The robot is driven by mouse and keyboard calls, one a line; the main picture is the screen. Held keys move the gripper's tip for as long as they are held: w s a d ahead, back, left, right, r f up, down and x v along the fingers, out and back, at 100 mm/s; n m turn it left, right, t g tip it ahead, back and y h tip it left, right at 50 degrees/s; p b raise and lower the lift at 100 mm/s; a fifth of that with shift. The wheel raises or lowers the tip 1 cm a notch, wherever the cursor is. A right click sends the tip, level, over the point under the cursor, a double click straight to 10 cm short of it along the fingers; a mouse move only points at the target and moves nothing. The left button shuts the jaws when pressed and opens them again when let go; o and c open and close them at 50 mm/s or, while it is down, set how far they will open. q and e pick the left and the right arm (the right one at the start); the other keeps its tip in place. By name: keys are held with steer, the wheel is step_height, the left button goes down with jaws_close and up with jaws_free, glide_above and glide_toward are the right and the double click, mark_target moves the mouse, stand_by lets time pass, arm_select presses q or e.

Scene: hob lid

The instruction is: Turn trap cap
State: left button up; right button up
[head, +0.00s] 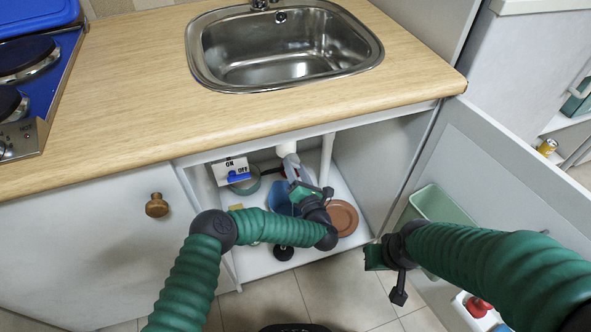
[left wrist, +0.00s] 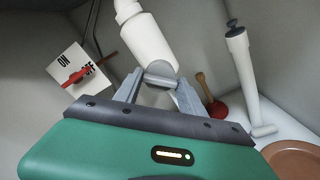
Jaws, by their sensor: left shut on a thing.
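The drain trap, a white pipe (head: 286,149), hangs under the sink inside the open cabinet. It also shows in the left wrist view (left wrist: 146,38). A grey rounded cap (left wrist: 160,73) sits at its lower end. My left gripper (head: 291,166) reaches up into the cabinet below the pipe. In the left wrist view its two grey fingers (left wrist: 159,86) are shut on the cap, one on each side. The cap's far side is hidden. My right gripper (head: 385,262) is outside by the open door; its jaw opening is not clear.
An ON/OFF valve plate (head: 231,168) is at the cabinet's left. A brown plate (head: 343,217) and blue container (head: 281,197) are on its floor. A red plunger (left wrist: 217,109) stands behind. The open door (head: 490,190) with a green bin (head: 440,205) bounds the right.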

arm_select(q)
steer(key=shift+s+d+f+n+b, duration=0.15)
steer(key=shift+n+b, duration=0.15)
steer(key=shift+n, duration=0.75)
steer(key=shift+w+a+f+n+b, duration=0.15)
steer(key=shift+n+b, duration=0.1)
steer(key=shift+n, duration=0.75)
steer(key=shift+s+d+f+n+b, duration=0.15)
steer(key=shift+n+b, duration=0.15)
steer(key=shift+n, duration=0.75)
steer(key=o, duration=1.3)
steer(key=shift+o, duration=0.3)
steer(key=shift+r, duration=0.2)
